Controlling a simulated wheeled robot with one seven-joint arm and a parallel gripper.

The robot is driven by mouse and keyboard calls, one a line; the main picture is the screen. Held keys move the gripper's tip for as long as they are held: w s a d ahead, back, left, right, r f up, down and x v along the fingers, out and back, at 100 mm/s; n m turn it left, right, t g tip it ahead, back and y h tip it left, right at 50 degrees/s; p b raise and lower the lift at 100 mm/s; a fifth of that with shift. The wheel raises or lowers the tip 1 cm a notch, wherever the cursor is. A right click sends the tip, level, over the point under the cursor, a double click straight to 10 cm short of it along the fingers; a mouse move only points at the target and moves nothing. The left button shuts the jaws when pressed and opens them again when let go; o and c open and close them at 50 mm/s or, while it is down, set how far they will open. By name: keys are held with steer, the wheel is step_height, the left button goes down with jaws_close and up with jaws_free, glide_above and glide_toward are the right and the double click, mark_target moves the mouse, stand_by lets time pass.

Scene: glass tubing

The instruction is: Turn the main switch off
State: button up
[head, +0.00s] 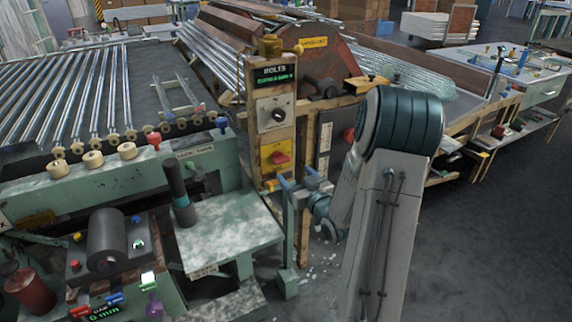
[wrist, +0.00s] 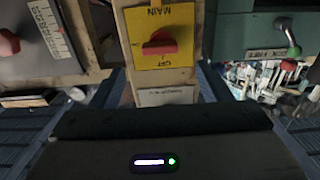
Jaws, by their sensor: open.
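The main switch is a red knob (head: 280,157) on a yellow plate (head: 267,168) low on the narrow wooden post. In the wrist view the red knob (wrist: 161,41) is upper centre, its grip lying roughly sideways. The yellow plate (wrist: 188,58) carries upside-down words: MAIN above the knob and OFF below it. I cannot tell where the knob points. My gripper (head: 297,179) is open and empty, with blue fingers just below and in front of the plate, apart from the knob. In the wrist view my gripper's dark body fills the bottom.
Above the switch, the post carries a black dial on a light plate (head: 276,112) and a BOLTS display (head: 274,75). A grey box with another red knob (head: 349,134) stands to the right. A green bench (head: 225,240) with a dark upright handle (head: 178,190) is left. Open floor lies right.

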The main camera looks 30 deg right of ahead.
mark_target(283, 162)
steer(key=w, duration=0.6)
steer(key=shift+w+a, duration=0.15)
steer(key=shift+w, duration=0.25)
steer(key=c, duration=1)
